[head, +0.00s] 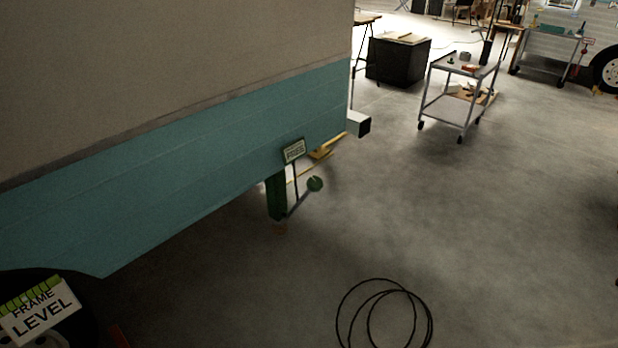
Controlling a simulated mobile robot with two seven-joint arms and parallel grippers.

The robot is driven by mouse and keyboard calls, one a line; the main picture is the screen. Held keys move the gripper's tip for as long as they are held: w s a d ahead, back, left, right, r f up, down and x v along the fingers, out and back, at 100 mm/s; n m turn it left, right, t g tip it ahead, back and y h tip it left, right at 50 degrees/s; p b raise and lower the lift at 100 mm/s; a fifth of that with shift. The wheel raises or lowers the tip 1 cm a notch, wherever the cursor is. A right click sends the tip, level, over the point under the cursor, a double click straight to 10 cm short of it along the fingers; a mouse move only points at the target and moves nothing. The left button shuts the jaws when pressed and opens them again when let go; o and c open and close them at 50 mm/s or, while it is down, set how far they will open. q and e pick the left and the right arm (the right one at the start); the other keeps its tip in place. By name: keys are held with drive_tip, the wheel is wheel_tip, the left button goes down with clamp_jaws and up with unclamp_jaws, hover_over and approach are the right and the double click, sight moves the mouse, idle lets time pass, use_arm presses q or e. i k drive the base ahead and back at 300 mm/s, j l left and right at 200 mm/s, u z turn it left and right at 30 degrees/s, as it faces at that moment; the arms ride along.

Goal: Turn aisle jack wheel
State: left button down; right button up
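A green jack (276,197) stands upright at the lower edge of the camper's teal side, near its corner. A small round green wheel or knob (315,184) sits to the right of it, at the end of a thin arm. I cannot tell for certain which part is the jack wheel. A small sign (293,150) is above the jack; its lettering is too small to read surely. Neither of my grippers shows in the head view.
The camper's teal side (180,165) fills the left. A "FRAME LEVEL" sign (42,312) is by the tyre at lower left. A black cable coil (384,312) lies on the floor. A cart (458,68) stands farther back. The floor at right is mostly clear.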

sight(314, 183)
drive_tip(key=i+u, duration=0.2)
drive_tip(key=i, duration=0.25)
drive_tip(key=i+l+u, duration=0.15)
drive_tip(key=i, duration=0.3)
drive_tip(key=i+l+u, duration=0.2)
drive_tip(key=i, duration=0.25)
drive_tip(key=i+l+u, duration=0.15)
drive_tip(key=i, duration=0.25)
